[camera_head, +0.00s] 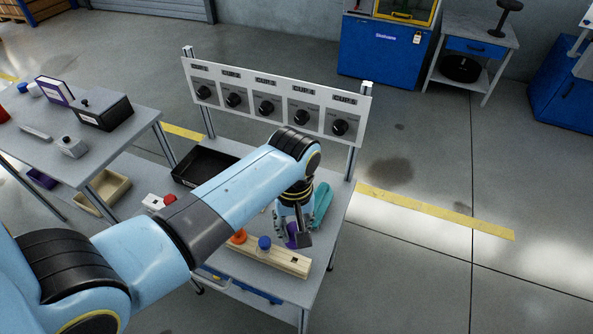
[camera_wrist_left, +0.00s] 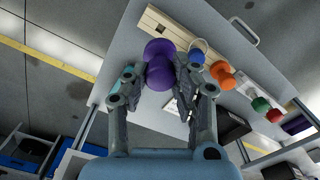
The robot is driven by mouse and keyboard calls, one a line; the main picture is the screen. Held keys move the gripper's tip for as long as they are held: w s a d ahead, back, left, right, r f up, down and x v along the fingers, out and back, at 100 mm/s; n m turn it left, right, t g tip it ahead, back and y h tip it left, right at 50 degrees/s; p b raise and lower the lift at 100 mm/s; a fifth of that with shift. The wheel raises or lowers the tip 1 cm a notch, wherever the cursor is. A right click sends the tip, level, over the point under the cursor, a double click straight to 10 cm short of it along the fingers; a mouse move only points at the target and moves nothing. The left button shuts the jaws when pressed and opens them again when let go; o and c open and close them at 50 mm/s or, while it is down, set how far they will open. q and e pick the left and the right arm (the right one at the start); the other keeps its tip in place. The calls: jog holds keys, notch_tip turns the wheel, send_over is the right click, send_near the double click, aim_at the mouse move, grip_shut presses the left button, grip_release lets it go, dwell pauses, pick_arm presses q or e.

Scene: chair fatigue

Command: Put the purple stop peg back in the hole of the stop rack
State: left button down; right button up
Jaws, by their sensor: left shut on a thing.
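My left gripper (camera_head: 294,228) is shut on the purple stop peg (camera_wrist_left: 159,65), which also shows partly in the head view (camera_head: 291,236). The peg has a rounded knob at each end with a narrower waist, and the fingers grip it beside the waist. The stop rack (camera_head: 268,256) is a long pale block on the table, with a dark empty square hole near its right end. I cannot tell the peg's height above the table.
A teal object (camera_head: 321,203) lies right of the gripper. A black tray (camera_head: 203,165) sits at the table's back left. A panel with several dials (camera_head: 270,103) stands along the back edge. Another table (camera_head: 75,140) is to the left. Floor on the right is clear.

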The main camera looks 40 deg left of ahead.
aim_at(294, 240)
pick_arm(q)
jog(key=shift+s+d+r, duration=0.1)
jog(key=shift+s, duration=0.05)
notch_tip(294, 240, down, 2)
jog(key=shift+f+b, duration=0.1)
jog(key=shift+b, duration=0.7)
notch_tip(294, 240, down, 3)
jog(key=shift+r+b, duration=0.2)
jog(key=shift+b, duration=0.6)
jog(key=shift+f+b, duration=0.3)
jog(key=shift+f, duration=0.1)
pick_arm(e)
jog(key=s+f, duration=0.1)
jog(key=f, duration=0.1)
jog(key=s+d+f, duration=0.1)
jog(key=s+f, duration=0.1)
jog(key=shift+d, duration=0.15)
pick_arm(q)
jog(key=shift+p, duration=0.35)
pick_arm(e)
jog(key=shift+w+r, duration=0.2)
jog(key=shift+r, duration=0.2)
